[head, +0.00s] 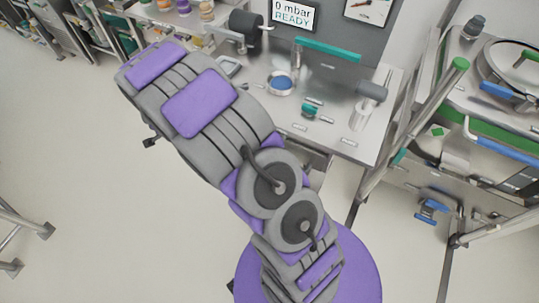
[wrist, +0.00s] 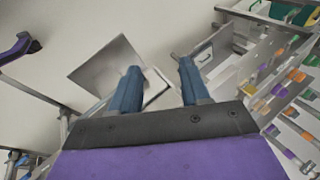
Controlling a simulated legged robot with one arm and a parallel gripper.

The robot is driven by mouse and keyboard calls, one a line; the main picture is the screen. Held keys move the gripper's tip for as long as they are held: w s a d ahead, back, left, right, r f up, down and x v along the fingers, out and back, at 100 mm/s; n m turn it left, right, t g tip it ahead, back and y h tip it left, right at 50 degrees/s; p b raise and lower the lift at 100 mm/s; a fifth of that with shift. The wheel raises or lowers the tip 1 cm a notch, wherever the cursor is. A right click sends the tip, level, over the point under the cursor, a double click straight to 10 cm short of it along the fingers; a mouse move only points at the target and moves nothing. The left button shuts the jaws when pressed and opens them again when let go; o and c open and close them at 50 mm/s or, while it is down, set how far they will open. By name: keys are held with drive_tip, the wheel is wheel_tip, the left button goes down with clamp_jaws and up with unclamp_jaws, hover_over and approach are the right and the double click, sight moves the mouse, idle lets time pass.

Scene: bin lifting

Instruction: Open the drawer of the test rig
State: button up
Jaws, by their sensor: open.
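The test rig (head: 340,140) is a grey metal bench with an upright panel and a display reading "0 mbar READY". Under its front edge, a drawer-like grey part (head: 318,160) shows partly behind my arm. The head view hides my gripper behind my arm. In the wrist view my gripper (wrist: 160,66) has two blue fingers set apart, with nothing clearly held between them. A flat grey panel (wrist: 103,62) lies beyond the left finger, and a pale box-like part with a small handle (wrist: 204,54) lies beyond the right one. I cannot tell which of these is the drawer.
On the bench are a dish with blue contents (head: 281,83), a teal knob (head: 310,109) and a teal bar (head: 328,49). A cart (head: 490,135) with metal rails stands close on the right. Shelves stand at the upper left. The pale floor (head: 90,190) at left is mostly clear.

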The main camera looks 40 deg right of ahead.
drive_tip(key=w+d+f+m+t+h, duration=0.1)
drive_tip(key=d+f+m+h, duration=0.25)
drive_tip(key=f, duration=0.55)
drive_tip(key=w+d+f+m+h, duration=0.15)
drive_tip(key=d+f+m, duration=0.3)
drive_tip(key=f, duration=0.55)
drive_tip(key=s+d+f+m+h, duration=0.35)
drive_tip(key=s+f, duration=0.25)
drive_tip(key=s, duration=0.3)
drive_tip(key=s+d+f+m+h, duration=0.3)
drive_tip(key=s+f+h, duration=0.2)
drive_tip(key=s, duration=0.5)
drive_tip(key=shift+g, duration=0.4)
drive_tip(key=shift+b+x, duration=1.25)
drive_tip(key=shift+x, duration=7.5)
drive_tip(key=shift+s, duration=0.1)
clamp_jaws()
